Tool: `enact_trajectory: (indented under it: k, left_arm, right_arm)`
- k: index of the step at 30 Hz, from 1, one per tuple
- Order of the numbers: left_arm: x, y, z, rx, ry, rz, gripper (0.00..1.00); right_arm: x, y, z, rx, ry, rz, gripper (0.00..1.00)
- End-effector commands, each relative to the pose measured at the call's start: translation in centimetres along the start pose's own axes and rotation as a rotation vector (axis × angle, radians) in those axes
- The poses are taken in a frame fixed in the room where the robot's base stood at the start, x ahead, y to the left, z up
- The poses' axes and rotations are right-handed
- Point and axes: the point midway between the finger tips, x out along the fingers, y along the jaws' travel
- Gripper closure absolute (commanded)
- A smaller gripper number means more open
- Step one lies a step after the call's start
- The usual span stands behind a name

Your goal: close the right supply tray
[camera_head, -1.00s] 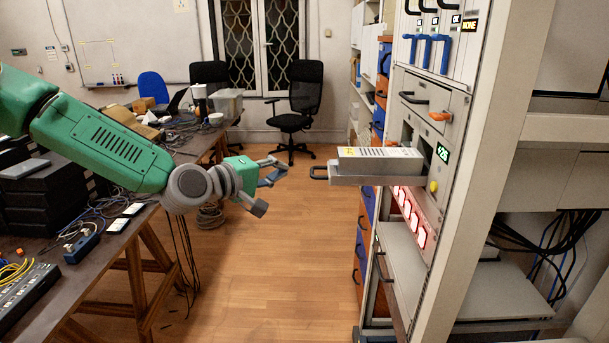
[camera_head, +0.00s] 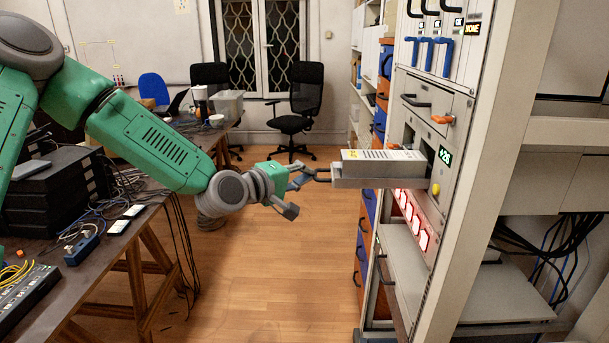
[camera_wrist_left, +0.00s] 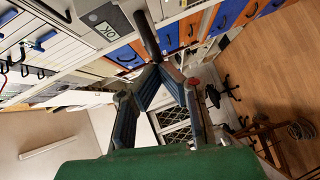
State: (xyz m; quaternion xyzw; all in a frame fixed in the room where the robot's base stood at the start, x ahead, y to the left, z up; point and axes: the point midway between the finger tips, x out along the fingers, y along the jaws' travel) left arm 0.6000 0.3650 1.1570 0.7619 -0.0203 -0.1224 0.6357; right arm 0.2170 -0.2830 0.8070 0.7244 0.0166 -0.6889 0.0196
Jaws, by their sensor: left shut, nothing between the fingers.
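A grey supply tray (camera_head: 365,183) sticks out of the rack's front, pulled out, with a pale slotted box (camera_head: 383,162) lying on it. It is the only tray I see pulled out. A dark handle (camera_head: 322,174) is on its front end. My left gripper (camera_head: 304,178) is shut and empty, with its fingertips right at this handle; I cannot tell whether they touch. In the left wrist view the fingers (camera_wrist_left: 155,70) come together at the tips, and a dark bar, likely the handle (camera_wrist_left: 147,38), shows just beyond them. My right gripper is not in view.
The rack (camera_head: 480,130) has a small green display (camera_head: 445,155), a yellow button (camera_head: 435,188) and red-lit panels (camera_head: 412,218) below the tray. A cluttered table (camera_head: 130,225) stands on the left. The wooden floor (camera_head: 270,270) between is clear.

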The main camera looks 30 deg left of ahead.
Motion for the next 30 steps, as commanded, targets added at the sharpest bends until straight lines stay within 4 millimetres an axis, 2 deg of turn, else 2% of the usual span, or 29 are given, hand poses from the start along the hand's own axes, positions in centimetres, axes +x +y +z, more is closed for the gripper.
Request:
enact_trajectory:
  k: [7, 19, 30]
  left_arm:
    - [2.0, 0.4, 2.1, 0.003, -0.003, 0.000, 1.00]
    - [8.5, 2.7, 9.7, 0.007, -0.005, -0.002, 1.00]
    - [13.0, 4.3, 14.0, 0.001, -0.002, 0.000, 1.00]
  right_arm:
    - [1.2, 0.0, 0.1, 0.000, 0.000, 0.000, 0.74]
    - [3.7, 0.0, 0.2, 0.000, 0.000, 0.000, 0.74]
    - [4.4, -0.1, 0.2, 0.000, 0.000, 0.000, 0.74]
